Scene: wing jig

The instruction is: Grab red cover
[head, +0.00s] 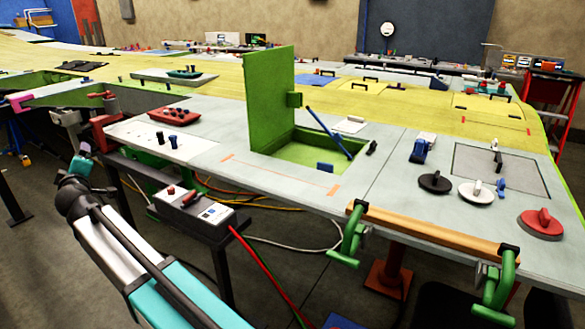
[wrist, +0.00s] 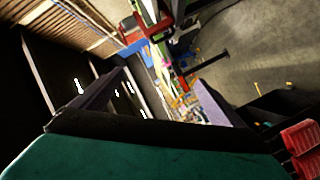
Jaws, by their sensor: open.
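A red round cover with a raised handle (head: 541,223) lies on the grey panel near its front right corner in the head view. A white round cover (head: 477,192) and a black round cover (head: 435,183) lie to its left. My arm reaches up from the bottom left of the head view, far from the red cover. In the wrist view my gripper (wrist: 163,80) is open, with its two fingers wide apart and nothing between them. I cannot make out the red cover in the wrist view.
A green hatch (head: 270,95) stands open over a green-lined recess, left of the covers. Green clamps (head: 352,235) hold a wooden bar (head: 425,232) along the front edge. A small bench with a control box (head: 195,208) stands near my arm. A blue clamp (head: 420,150) stands behind the black cover.

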